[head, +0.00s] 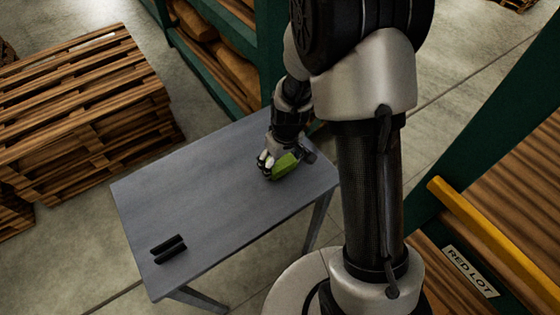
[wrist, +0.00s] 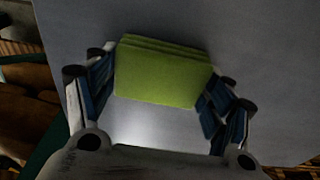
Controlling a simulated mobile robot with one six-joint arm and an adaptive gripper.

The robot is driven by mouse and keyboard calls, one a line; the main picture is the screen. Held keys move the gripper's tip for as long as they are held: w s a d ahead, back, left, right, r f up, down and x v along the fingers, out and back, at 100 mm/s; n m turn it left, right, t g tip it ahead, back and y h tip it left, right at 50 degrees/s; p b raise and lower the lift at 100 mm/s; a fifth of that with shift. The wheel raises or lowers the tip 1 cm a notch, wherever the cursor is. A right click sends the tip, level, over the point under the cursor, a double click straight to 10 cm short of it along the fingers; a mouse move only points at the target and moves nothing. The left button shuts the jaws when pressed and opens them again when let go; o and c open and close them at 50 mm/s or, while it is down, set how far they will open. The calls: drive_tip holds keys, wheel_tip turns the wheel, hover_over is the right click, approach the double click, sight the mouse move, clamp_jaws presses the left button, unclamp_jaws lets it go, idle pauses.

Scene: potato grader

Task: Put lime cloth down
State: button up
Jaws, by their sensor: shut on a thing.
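The lime cloth (wrist: 160,73) is a folded, layered green block. It sits between the fingers of my gripper (wrist: 158,95) in the wrist view, with the blue-padded fingers against its left and right ends. In the head view the cloth (head: 287,165) is at the right part of the grey table (head: 190,200), close to the tabletop, with my gripper (head: 268,163) at its left side. My gripper is shut on the cloth. I cannot tell whether the cloth touches the table.
Two small black bars (head: 169,249) lie at the table's front left. The table's middle is clear. Wooden pallets (head: 80,110) are stacked to the left. A green rack (head: 270,45) with brown sacks stands behind. A sign reading RED LOT (head: 470,271) is at lower right.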

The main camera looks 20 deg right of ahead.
drive_tip(key=shift+f, duration=0.1)
drive_tip(key=o, duration=1)
drive_tip(key=shift+c, duration=0.2)
wheel_tip(320, 180, up, 12)
drive_tip(key=s+p, duration=0.2)
drive_tip(key=p, duration=0.2)
wheel_tip(320, 180, up, 12)
drive_tip(key=m+t, duration=0.1)
hover_over(283, 165)
drive_tip(key=s, duration=0.7)
drive_tip(key=s+r+m+t, duration=0.1)
drive_tip(key=s+r+m, duration=0.1)
drive_tip(key=s+r, duration=0.5)
drive_tip(key=shift+s+a+m+t+h, duration=0.15)
drive_tip(key=shift+s+m+t+h, duration=0.2)
drive_tip(key=shift+s, duration=2.65)
